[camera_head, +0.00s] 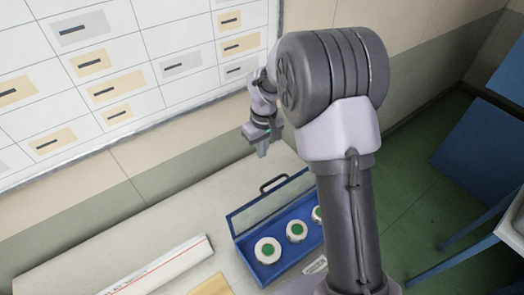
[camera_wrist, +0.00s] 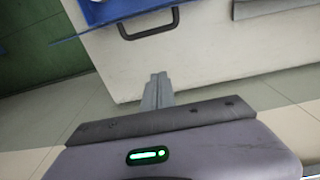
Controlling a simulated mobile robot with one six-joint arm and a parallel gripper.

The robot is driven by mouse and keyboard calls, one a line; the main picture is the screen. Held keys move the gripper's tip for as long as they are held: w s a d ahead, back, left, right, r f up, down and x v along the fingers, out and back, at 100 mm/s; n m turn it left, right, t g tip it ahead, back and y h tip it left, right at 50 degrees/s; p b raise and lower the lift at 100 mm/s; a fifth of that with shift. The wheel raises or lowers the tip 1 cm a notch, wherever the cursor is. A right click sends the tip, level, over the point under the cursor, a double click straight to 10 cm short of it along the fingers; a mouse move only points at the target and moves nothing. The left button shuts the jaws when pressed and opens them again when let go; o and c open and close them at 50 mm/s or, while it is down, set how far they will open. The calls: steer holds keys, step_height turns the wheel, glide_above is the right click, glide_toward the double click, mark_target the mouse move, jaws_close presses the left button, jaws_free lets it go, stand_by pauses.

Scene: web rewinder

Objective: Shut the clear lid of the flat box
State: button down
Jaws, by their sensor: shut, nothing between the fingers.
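The flat blue box (camera_head: 262,275) stands on the bench in the head view, with round white pieces with green centres inside. Its clear lid (camera_head: 262,207), framed in blue, is open and raised along the back side. A dark handle (camera_head: 273,184) sits on the lid's upper edge; the handle also shows at the top of the wrist view (camera_wrist: 148,34), beside a blue edge. My gripper (camera_head: 262,150) is shut and empty, above and behind the lid, apart from the handle. Its closed fingers show in the wrist view (camera_wrist: 158,82). My arm hides the box's right end.
A white wall board (camera_head: 130,70) with cards is behind the bench. A long white strip (camera_head: 160,268) lies left of the box on the pale bench top (camera_head: 110,235). Blue furniture (camera_head: 480,150) stands at the right over a green floor (camera_head: 420,190).

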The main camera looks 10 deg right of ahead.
mark_target(275, 195)
steer(key=s+d+f+b, duration=0.1)
steer(key=s+f, duration=0.2)
steer(key=f, duration=0.5)
steer(key=shift+s, duration=0.35)
steer(key=shift+d+f+b, duration=0.1)
steer(key=shift+f+b, duration=0.05)
steer(key=shift+b, duration=0.5)
